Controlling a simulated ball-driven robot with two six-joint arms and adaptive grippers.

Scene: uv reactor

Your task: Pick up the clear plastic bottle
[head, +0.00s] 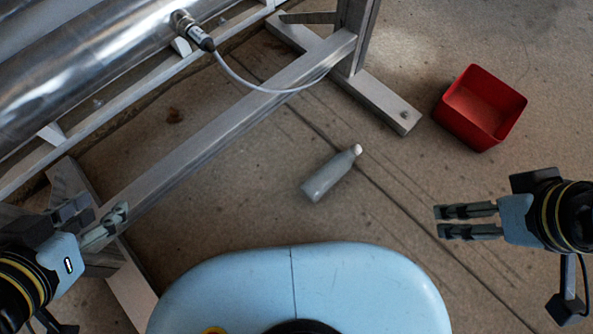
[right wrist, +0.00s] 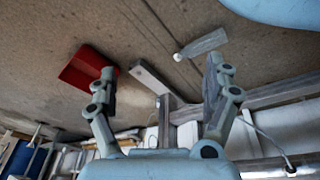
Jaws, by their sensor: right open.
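The clear plastic bottle (head: 328,177) looks greyish, with a white cap. It lies on its side on the floor near the middle of the head view, cap toward the upper right. It also shows at the top of the right wrist view (right wrist: 205,43). My right gripper (head: 439,221) is open and empty, to the right of the bottle and apart from it. Its two spread fingers show in the right wrist view (right wrist: 160,80) with nothing between them. My left gripper (head: 114,220) is at the far left, beside the metal frame, away from the bottle; its finger gap is unclear.
A red open box (head: 480,107) stands on the floor at the upper right. A metal frame (head: 230,115) with a shiny cylinder (head: 90,65) and a pale cable (head: 265,90) fills the upper left. The floor around the bottle is clear.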

